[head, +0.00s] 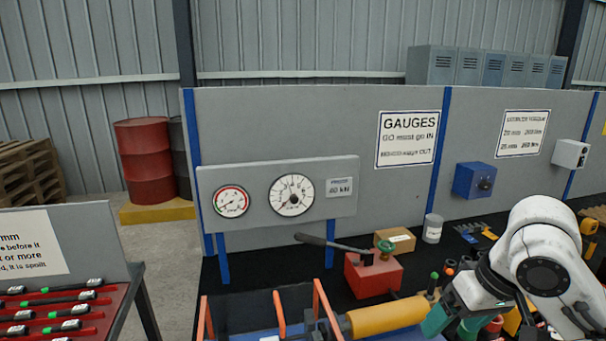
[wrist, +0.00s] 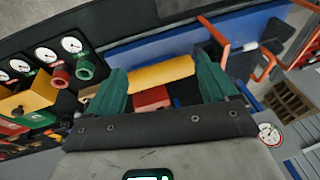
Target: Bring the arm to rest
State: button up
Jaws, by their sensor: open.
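My gripper (head: 452,326) is at the lower right of the head view, at the end of my white arm. Its green fingers are spread. In the wrist view my gripper (wrist: 163,76) shows both fingers apart, with nothing held between them. A yellow cylinder (head: 385,318) lies just left of the fingers in the head view. The yellow cylinder (wrist: 160,74) shows beyond and between the fingers in the wrist view. I cannot tell whether a finger touches it.
A red hand pump (head: 372,275) with a black lever stands behind the cylinder. Orange bars (head: 281,318) stand up left of it. A gauge panel (head: 255,215) is behind the bench. A red tool rack (head: 60,318) is at far left. Small items crowd the bench near my arm.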

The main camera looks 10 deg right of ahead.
jog(key=w+a+f+t+y, duration=0.2)
jog(key=a+f, duration=0.1)
jog(key=a, duration=0.6)
jog(key=s+a+f, duration=0.4)
jog(key=s+f, duration=0.1)
jog(key=f, duration=0.5)
jog(key=s+d+f+g+h, duration=0.2)
jog(key=s+d+f, duration=0.2)
jog(key=s+f, duration=0.3)
jog(key=s+d+f+g+h, duration=0.2)
jog(key=s+f, duration=0.6)
jog(key=s, duration=0.8)
jog(key=shift+d+m, duration=0.3)
jog(key=shift+d, duration=0.55)
